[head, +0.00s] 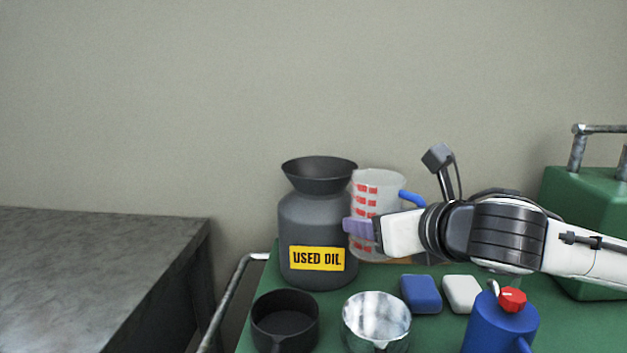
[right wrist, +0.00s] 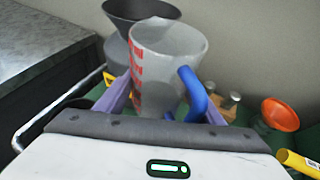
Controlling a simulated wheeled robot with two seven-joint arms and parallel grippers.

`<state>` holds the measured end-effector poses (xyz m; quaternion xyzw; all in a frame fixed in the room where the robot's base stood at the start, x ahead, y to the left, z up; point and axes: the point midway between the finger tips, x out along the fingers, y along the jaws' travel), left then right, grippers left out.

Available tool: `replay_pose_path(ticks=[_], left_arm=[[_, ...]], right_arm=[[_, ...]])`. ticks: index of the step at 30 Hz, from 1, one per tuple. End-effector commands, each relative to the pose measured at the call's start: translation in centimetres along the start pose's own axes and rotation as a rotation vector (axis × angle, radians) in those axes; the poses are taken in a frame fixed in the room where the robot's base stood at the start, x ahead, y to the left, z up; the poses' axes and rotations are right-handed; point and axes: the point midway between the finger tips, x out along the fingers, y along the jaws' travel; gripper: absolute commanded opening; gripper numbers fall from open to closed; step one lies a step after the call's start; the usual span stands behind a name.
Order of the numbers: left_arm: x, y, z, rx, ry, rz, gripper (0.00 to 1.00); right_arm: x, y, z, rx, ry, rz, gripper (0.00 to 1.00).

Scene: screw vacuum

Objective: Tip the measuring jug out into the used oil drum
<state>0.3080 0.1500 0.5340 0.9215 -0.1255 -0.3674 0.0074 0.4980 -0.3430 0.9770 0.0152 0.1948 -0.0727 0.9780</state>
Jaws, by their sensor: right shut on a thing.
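The used oil drum (head: 318,222) is dark grey with a wide funnel mouth and a yellow "USED OIL" label. It stands upright at the back left of the green top. The measuring jug (head: 380,187) is translucent with red marks and a blue handle, just right of the drum, near the level of its funnel. It looks about upright. My right gripper (head: 358,228) is shut on the jug, its purple fingers on either side of it in the right wrist view (right wrist: 162,104). The drum's funnel (right wrist: 143,12) shows behind the jug there. My left gripper is not in view.
On the green top (head: 255,315) are a black pan (head: 285,322), a metal pot (head: 376,325), a blue block (head: 421,294), a white block (head: 462,294) and a blue can with a red cap (head: 500,325). A green case (head: 590,220) stands right. A grey bench (head: 90,265) is left.

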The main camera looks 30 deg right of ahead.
Motion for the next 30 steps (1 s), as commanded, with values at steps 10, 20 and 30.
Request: replay_pose_path(ticks=[10, 20, 30], left_arm=[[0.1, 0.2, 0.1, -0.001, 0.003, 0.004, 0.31], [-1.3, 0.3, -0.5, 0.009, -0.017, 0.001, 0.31], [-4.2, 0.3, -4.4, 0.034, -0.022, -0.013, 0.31]], right_arm=[[-0.5, -0.7, 0.2, 0.003, -0.001, -0.008, 0.35], [-0.6, -0.6, 1.3, -0.013, 0.050, -0.018, 0.35], [-1.1, -0.3, 3.8, -0.070, 0.201, -0.040, 0.35]])
